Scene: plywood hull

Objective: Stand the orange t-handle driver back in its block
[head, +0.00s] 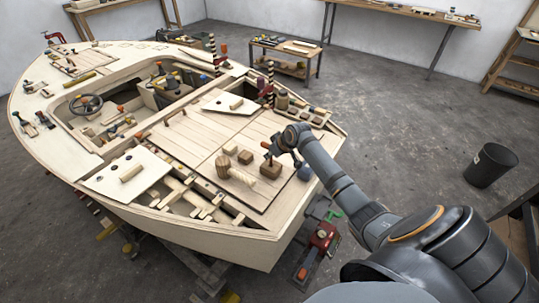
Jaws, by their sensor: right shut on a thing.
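My right gripper (275,149) reaches in from the right over the plywood deck and is shut on the orange t-handle driver (265,144). The driver shows as a small orange handle at the fingertips, with a thin dark shaft pointing down. Just below it a small brown wooden block (271,170) sits on the deck. I cannot tell whether the shaft tip is in the block or above it. My left gripper is not in view.
A parts tray (305,112) stands behind. Open framing (195,196) borders the deck at front left.

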